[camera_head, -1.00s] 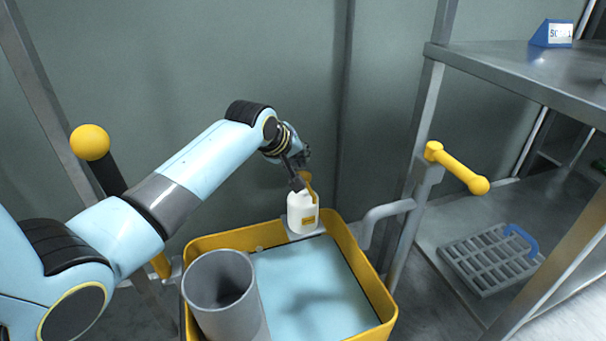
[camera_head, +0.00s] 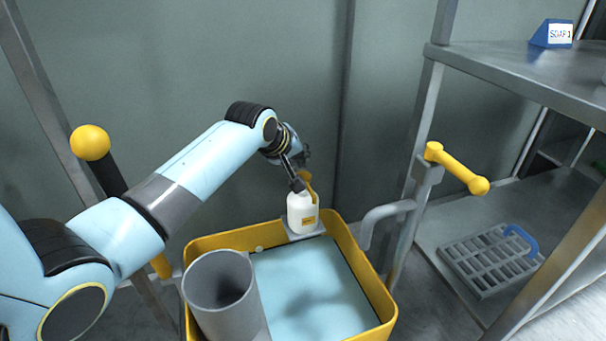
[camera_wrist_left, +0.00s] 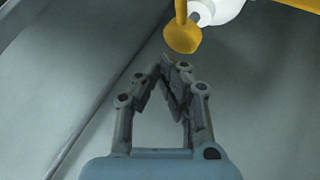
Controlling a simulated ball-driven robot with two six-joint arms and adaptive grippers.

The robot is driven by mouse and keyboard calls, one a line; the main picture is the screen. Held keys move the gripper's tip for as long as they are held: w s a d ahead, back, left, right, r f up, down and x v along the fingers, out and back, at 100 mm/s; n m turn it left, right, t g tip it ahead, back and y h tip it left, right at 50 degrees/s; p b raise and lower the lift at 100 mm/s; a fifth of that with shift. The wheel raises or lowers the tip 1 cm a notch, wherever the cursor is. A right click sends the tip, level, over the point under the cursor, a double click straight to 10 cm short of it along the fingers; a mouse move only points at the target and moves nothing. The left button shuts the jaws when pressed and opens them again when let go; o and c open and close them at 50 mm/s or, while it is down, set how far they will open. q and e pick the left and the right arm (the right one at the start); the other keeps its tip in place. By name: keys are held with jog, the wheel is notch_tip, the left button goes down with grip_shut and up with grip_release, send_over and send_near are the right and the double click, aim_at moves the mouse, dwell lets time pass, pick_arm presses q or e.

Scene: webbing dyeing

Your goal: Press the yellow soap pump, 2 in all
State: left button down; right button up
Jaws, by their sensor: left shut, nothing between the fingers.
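The soap bottle (camera_head: 301,213) is white with a yellow label and stands upright on a small ledge at the back rim of the yellow tub. Its yellow pump (camera_head: 308,183) is on top, partly hidden by my gripper in the head view. My left gripper (camera_head: 297,186) is shut and empty, at the pump in the head view. In the left wrist view the shut fingertips (camera_wrist_left: 172,66) lie just below the yellow pump head (camera_wrist_left: 183,36), with a small gap visible between them. The right gripper is not in view.
The yellow tub (camera_head: 385,318) holds light blue liquid, and a grey cylinder (camera_head: 222,285) stands at its left. A grey pipe (camera_head: 385,212) and a yellow-handled lever (camera_head: 457,168) are to the right. A grey rack (camera_head: 490,258) lies lower right.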

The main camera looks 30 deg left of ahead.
pick_arm(q)
jog(key=shift+f, duration=0.35)
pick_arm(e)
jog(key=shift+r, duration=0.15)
pick_arm(q)
jog(key=shift+s+f+b, duration=0.1)
jog(key=shift+f+b, duration=0.2)
jog(key=shift+f, duration=0.8)
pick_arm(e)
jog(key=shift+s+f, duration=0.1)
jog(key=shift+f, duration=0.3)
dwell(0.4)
pick_arm(q)
jog(key=shift+r, duration=0.15)
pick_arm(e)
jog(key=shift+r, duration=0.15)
pick_arm(q)
jog(key=shift+r+p, duration=1.25)
jog(key=shift+p, duration=0.15)
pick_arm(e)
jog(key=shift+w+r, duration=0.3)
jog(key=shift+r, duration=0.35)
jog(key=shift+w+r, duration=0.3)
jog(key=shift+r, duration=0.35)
pick_arm(q)
jog(key=shift+r, duration=0.15)
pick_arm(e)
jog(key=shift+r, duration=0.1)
